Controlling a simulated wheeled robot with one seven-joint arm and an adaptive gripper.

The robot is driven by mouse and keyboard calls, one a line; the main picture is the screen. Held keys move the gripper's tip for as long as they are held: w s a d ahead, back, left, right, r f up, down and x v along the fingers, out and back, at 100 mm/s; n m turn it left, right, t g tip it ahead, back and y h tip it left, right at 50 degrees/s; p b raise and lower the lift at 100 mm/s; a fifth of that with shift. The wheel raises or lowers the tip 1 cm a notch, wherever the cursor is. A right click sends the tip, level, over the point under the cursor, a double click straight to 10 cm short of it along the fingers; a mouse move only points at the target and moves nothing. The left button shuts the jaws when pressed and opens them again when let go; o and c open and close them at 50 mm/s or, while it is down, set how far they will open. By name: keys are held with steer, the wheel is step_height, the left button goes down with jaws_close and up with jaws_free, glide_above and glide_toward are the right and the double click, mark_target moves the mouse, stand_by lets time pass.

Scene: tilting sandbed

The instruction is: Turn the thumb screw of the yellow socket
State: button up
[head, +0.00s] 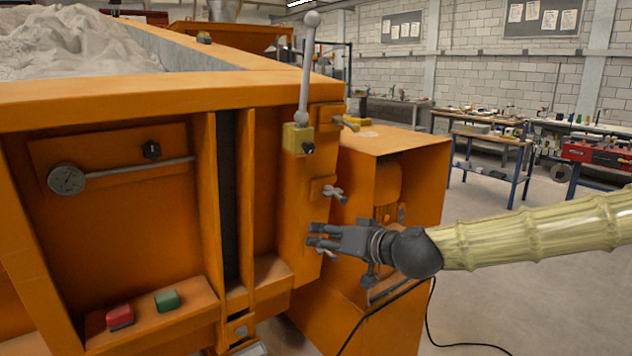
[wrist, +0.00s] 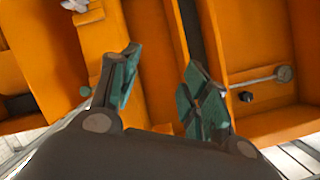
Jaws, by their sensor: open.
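The yellow socket (head: 291,139) is a small block on the upper part of the orange post, with a grey rod and ball knob (head: 311,19) standing up from it. A small dark knob (head: 308,148), which looks like its thumb screw, sits on the socket's face. My gripper (head: 311,235) is below the socket, beside the post, with its fingers pointing left. In the wrist view my gripper (wrist: 165,88) has its fingers spread with nothing between them. I cannot make out the socket in the wrist view.
A silver wing screw (head: 334,192) on an orange bracket is between my gripper and the socket. A yellow-tipped fitting (head: 351,123) sticks out right of the socket. An orange cabinet (head: 410,158) stands behind my gripper.

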mark_target(312, 148)
steer(key=d+r+n+t+y+b, duration=0.1)
steer(key=d+r, duration=0.1)
steer(key=r, duration=0.7)
steer(key=d+r+t+y, duration=0.1)
steer(key=d+r+t, duration=0.15)
steer(key=r, duration=0.65)
steer(key=shift+g, duration=0.35)
steer(key=shift+f+p+x, duration=0.15)
steer(key=shift+p+x, duration=0.35)
steer(key=shift+x, duration=2.2)
steer(key=shift+f+p+x, duration=0.15)
steer(key=shift+p+x, duration=0.3)
steer(key=shift+x, duration=2.2)
steer(key=c, duration=1)
